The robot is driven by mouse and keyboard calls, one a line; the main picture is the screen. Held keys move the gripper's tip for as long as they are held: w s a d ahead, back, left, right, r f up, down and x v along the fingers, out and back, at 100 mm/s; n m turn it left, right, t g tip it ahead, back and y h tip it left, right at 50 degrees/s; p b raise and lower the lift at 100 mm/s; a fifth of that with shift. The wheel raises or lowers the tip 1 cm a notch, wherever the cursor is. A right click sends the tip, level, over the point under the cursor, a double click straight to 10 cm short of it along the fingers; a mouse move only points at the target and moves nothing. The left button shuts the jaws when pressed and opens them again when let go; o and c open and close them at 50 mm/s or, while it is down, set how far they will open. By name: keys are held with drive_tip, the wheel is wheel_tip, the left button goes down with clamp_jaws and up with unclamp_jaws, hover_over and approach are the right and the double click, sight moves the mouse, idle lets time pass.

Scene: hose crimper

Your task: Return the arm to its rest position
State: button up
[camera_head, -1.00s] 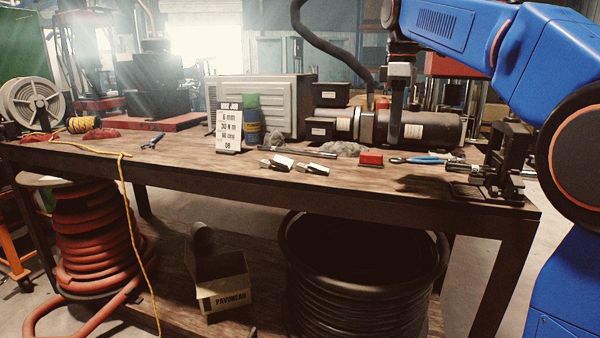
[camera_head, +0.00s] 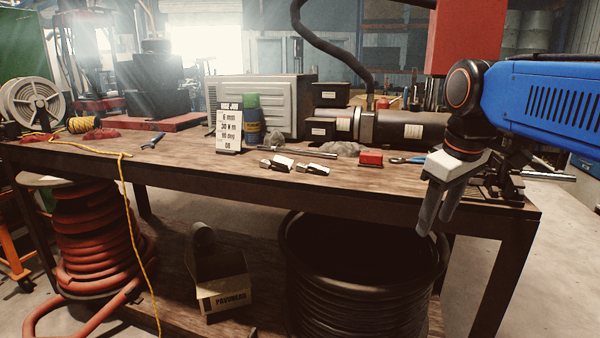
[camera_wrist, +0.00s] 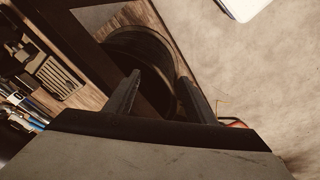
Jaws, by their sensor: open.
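My gripper (camera_head: 433,222) hangs at the front right edge of the workbench (camera_head: 250,183), with its fingers pointing down past the bench edge. The two fingers are apart with nothing between them. In the wrist view my gripper (camera_wrist: 160,92) also shows as two separated fingers over the dark hose coil below. My blue arm reaches in from the right side of the head view. It partly hides the dark vise-like fixture (camera_head: 508,185) at the bench's right end.
A black hose coil (camera_head: 350,290) and a cardboard box (camera_head: 222,285) are below. Open floor lies right of the bench.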

drive_tip(key=s+d+f+m+t, duration=0.1)
drive_tip(key=s+f+m, duration=0.2)
drive_tip(key=s+f, duration=0.4)
drive_tip(key=s+d+f+m+t, duration=0.1)
drive_tip(key=s+f+m, duration=0.2)
drive_tip(key=s+f, duration=0.4)
wheel_tip(320, 180, down, 6)
drive_tip(key=shift+s+r, duration=0.2)
drive_tip(key=shift+s, duration=0.1)
